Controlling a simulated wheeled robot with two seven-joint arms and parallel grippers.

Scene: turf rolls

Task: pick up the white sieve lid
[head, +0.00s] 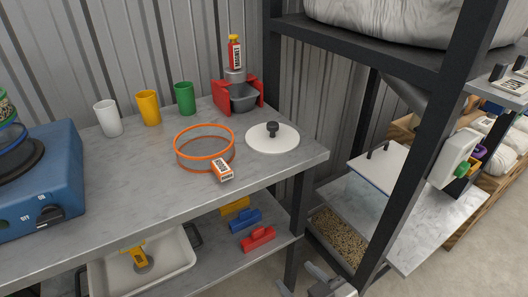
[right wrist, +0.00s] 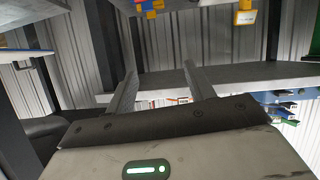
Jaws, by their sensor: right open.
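The white sieve lid (head: 285,146), a flat round disc with a black knob (head: 272,129), lies on the grey bench top near its right corner in the head view. The orange-rimmed sieve (head: 205,157) stands just left of it with a small gap. My right gripper (head: 298,277) is at the bottom edge of the head view, well below and in front of the lid, beyond the bench's right end. It is open and empty; its two fingers stand apart in the right wrist view (right wrist: 158,88). The lid does not show in that view. My left gripper is not in view.
White, yellow and green cups (head: 149,108) and a red stand with a grey pan (head: 240,97) line the bench's back. A blue machine (head: 40,180) stands left. A black rack post (head: 425,140) rises right of the bench. The bench front is clear.

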